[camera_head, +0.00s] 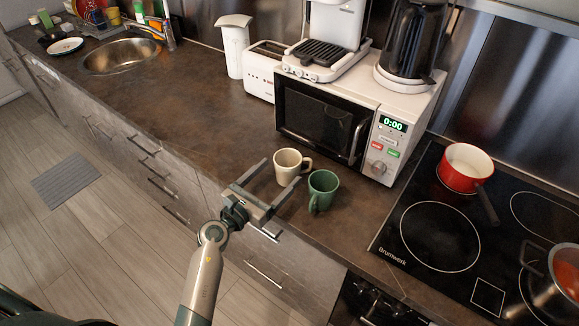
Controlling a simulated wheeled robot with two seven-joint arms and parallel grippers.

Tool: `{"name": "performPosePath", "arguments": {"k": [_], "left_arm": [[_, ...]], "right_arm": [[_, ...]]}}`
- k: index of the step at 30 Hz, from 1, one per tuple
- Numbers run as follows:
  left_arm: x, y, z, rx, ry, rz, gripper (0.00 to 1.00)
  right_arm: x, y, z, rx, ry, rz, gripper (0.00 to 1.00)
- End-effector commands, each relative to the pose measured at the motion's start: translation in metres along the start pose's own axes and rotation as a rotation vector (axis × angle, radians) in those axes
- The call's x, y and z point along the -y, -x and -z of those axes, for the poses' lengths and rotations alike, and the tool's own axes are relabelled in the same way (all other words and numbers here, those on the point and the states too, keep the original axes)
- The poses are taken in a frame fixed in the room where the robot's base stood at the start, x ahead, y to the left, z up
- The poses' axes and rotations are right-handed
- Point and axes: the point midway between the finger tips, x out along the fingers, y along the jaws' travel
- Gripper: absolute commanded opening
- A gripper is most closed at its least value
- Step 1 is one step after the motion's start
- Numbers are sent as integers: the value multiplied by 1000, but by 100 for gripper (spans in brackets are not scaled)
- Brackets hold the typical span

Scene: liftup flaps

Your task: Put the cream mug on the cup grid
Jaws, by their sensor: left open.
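The cream mug (289,166) stands upright on the brown countertop in front of the microwave, its handle pointing right. My left gripper (281,172) is open and empty at the counter's front edge. Its two fingers point at the cream mug, one tip at the mug's left and the other at its front right. I cannot tell whether they touch it. The cup grid (316,54) is the black slatted tray at the base of the white coffee machine (334,22), on top of the microwave. My right gripper is not in view.
A green mug (322,188) stands close to the cream mug's right, near the right finger. The microwave (322,120) is behind the mugs. A black kettle (410,45) stands right of the coffee machine. A red pot (466,168) sits on the hob.

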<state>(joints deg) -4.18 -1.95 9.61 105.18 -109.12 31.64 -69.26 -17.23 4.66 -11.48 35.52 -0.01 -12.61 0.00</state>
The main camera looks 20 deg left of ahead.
Motion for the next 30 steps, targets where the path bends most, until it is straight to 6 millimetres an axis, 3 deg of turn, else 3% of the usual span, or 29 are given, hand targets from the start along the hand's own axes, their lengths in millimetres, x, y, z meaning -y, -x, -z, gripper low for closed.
{"name": "performPosePath", "arguments": {"k": [15, 30], "left_arm": [[0, -8, 0, 1, 1, 0, 80], [1, -55, 7, -1, 1, -1, 80]], "right_arm": [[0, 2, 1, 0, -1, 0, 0], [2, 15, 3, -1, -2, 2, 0]]}}
